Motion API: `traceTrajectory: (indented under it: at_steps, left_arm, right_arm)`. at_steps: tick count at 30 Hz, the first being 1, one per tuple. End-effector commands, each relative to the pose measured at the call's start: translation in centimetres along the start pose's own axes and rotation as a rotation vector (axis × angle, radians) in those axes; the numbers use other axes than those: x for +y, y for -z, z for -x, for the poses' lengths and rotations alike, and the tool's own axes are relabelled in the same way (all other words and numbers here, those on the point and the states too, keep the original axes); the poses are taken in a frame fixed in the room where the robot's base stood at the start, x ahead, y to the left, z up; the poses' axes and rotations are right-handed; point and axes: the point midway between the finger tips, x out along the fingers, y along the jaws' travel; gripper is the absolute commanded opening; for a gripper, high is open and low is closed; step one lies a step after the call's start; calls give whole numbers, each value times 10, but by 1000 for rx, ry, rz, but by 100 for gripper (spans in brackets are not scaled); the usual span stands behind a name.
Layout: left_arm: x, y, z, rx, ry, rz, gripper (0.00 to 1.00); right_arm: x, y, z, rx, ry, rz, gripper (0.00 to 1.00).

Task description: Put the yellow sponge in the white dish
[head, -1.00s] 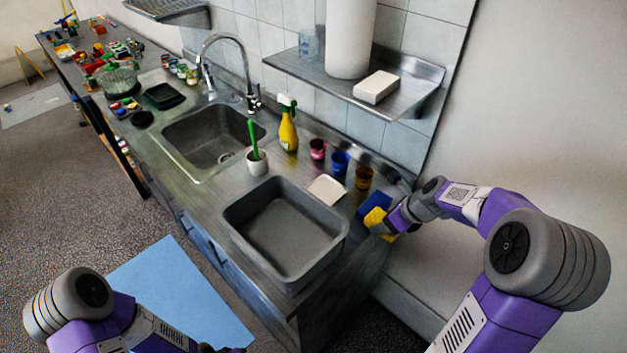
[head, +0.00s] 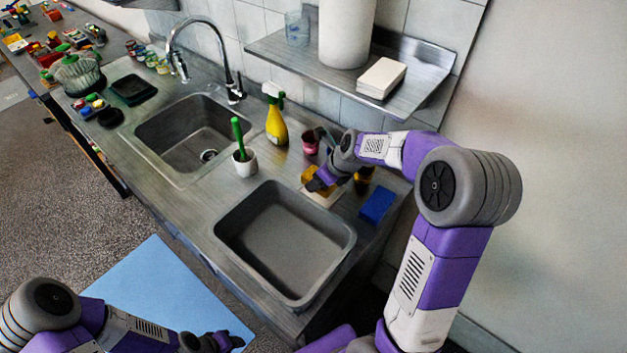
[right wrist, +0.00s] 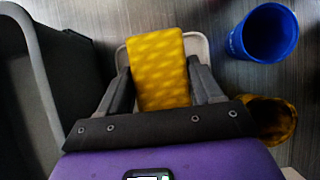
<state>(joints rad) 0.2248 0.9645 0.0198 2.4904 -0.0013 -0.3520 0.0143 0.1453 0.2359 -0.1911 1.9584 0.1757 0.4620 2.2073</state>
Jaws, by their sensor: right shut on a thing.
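The yellow sponge (right wrist: 160,62) is between the two fingers of my right gripper (right wrist: 160,80) in the right wrist view. The white dish (right wrist: 200,48) shows behind and around the sponge, so the sponge is over it; I cannot tell whether they touch. In the head view, the right gripper (head: 318,184) partly covers the sponge (head: 309,174), and part of the white dish (head: 325,197) shows on the counter. My left gripper (head: 226,342) is low in the head view, away from the counter; its jaw opening is unclear.
A blue sponge (head: 377,205) lies right of the dish. A blue cup (right wrist: 264,35) and an amber cup (right wrist: 272,120) stand close by. A pink cup (head: 311,142), yellow spray bottle (head: 277,120) and grey basin (head: 222,222) are around. A shelf (head: 275,52) is above.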

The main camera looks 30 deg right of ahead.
Motion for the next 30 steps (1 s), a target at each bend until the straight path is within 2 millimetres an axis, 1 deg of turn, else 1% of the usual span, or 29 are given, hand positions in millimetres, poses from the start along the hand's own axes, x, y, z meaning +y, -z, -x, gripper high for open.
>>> traceTrajectory:
  at_steps: [5,9,13,22,26,27,30]
  left_arm:
    - [-4,0,-12,0,0,0,43]
    - [-11,1,-29,-1,0,0,43]
    - [-16,2,-42,-1,0,0,43]
    - [-15,2,-41,0,0,0,43]
    - [-16,2,-42,0,0,0,43]
    - [-16,2,-42,0,0,0,43]
    - [-16,2,-42,0,0,0,43]
  right_arm:
    - [0,5,-9,0,1,1,36]
    - [0,13,-22,1,1,1,36]
    - [0,18,-32,1,0,0,36]
    - [0,17,-30,1,0,1,36]
    - [0,19,-33,2,0,0,36]
    - [0,19,-33,1,0,0,68]
    - [0,19,-33,1,0,1,83]
